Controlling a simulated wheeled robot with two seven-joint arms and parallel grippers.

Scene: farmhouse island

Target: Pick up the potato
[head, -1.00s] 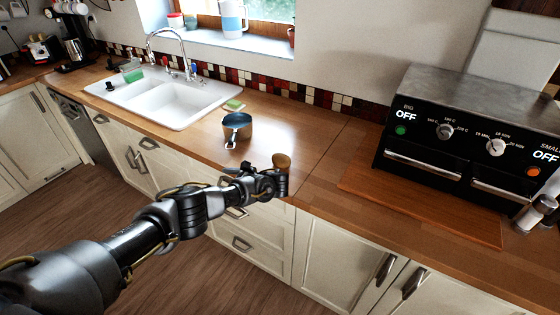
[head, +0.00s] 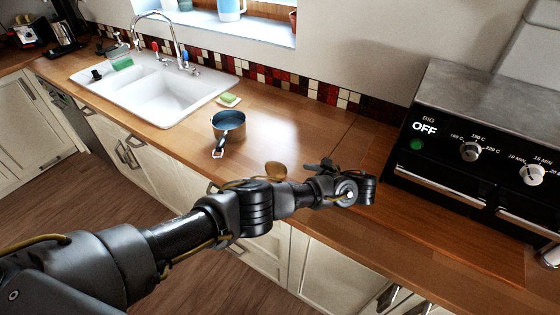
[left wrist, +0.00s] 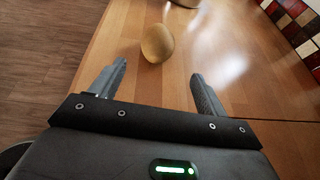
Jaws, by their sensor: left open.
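The potato (head: 275,171) is brown and rounded and rests on the wooden counter near its front edge, partly behind my left arm in the head view. In the left wrist view the potato (left wrist: 157,43) lies just beyond the fingertips, roughly in line with the gap between them. My left gripper (head: 320,167) is to the right of the potato in the head view, low over the counter. In the left wrist view its fingers (left wrist: 158,74) are spread and nothing is between them. My right gripper is in neither view.
A blue-lined saucepan (head: 228,125) stands on the counter behind the potato, its handle toward the front. A sponge (head: 230,99) and a white sink (head: 165,92) are farther left. A wooden board (head: 450,245) lies before the black oven (head: 470,150) on the right.

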